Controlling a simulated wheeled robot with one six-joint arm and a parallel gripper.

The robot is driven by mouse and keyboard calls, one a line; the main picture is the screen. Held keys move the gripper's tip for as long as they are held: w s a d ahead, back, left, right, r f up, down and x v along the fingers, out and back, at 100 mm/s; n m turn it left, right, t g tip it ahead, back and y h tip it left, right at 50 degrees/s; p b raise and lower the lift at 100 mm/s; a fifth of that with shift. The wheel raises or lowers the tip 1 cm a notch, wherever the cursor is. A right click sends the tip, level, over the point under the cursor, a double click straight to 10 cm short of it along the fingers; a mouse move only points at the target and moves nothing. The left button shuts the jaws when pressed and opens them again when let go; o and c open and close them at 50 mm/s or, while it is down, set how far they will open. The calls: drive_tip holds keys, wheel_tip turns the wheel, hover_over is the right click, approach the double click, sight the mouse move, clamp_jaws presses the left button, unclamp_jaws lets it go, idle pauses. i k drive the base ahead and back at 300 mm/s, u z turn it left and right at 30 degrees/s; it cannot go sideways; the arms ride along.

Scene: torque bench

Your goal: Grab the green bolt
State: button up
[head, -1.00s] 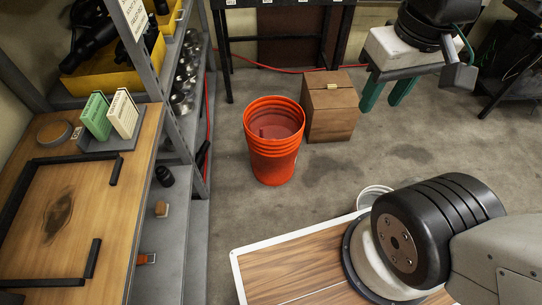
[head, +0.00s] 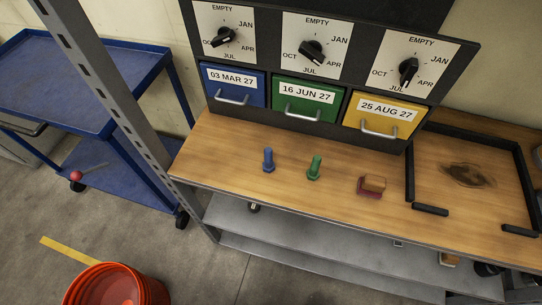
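The green bolt (head: 314,167) stands upright on its head on the wooden bench top (head: 230,160), in front of the green drawer (head: 305,100). A blue bolt (head: 268,160) stands to its left, apart from it. A small brown and dark red block (head: 371,186) lies to its right. My gripper is not in the head view now.
A blue drawer (head: 233,86) and a yellow drawer (head: 379,117) flank the green one, with dials above. Black rails frame a stained area (head: 468,175) at right. A blue cart (head: 80,75) stands left. An orange bucket (head: 118,290) stands on the floor.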

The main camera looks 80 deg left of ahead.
sight(313, 174)
drive_tip(key=u, duration=1.55)
drive_tip(key=k, duration=1.15)
drive_tip(key=z, duration=0.45)
drive_tip(key=i, duration=0.7)
drive_tip(key=z, duration=0.05)
